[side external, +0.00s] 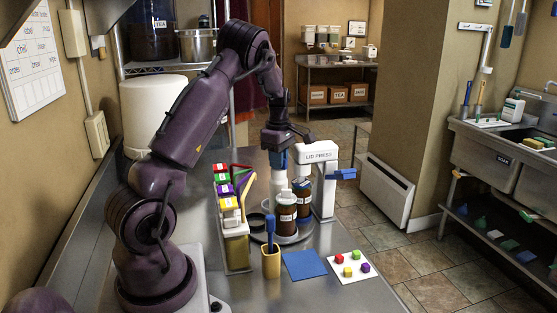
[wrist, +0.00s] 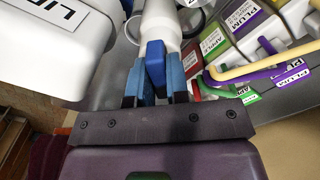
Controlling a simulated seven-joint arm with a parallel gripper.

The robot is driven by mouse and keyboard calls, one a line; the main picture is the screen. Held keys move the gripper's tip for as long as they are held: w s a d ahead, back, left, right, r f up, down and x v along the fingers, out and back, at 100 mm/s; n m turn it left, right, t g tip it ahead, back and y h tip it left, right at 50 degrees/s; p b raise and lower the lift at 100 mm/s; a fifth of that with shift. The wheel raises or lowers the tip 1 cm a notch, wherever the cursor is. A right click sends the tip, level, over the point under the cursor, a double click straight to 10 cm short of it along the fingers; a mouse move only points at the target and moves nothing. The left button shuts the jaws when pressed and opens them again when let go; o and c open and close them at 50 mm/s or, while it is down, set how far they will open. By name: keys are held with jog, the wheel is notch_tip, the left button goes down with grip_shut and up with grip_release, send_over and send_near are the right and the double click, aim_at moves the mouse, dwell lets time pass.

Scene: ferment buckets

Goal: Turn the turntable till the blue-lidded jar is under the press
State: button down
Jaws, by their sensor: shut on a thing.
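My gripper (wrist: 154,88) is shut on a dark blue grip (wrist: 155,58), which shows between its blue fingers in the wrist view. A white post or cylinder (wrist: 159,22) shows just beyond it. In the side view my gripper (side external: 279,158) points down above the turntable (side external: 292,239), left of the white lid press (side external: 318,157). The rear jar is nearer the press.
A rack of coloured, labelled boxes (side external: 229,203) stands left of the turntable. In front are a yellow cup (side external: 270,263) holding a blue-handled tool, a blue mat (side external: 304,265) and a white card (side external: 338,276) with coloured cubes. A blue lever (side external: 345,174) sticks out right of the press.

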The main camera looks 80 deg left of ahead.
jog(key=shift+r, duration=0.1)
jog(key=c, duration=1.1)
grip_release()
notch_tip(320, 180, up, 13)
jog(key=s+d+r+m+t, duration=0.1)
jog(key=s+d+m+t, duration=0.1)
jog(key=d+m, duration=0.7)
jog(key=s+d+r+m+t, duration=0.1)
jog(key=s+d+m, duration=0.4)
jog(key=d+m, duration=0.4)
jog(key=s+d+m+t, duration=0.2)
jog(key=d+m, duration=0.7)
jog(key=d, duration=0.8)
jog(key=shift+s+r+t, duration=0.3)
jog(key=shift+s+r, duration=0.1)
jog(key=shift+s, duration=0.3)
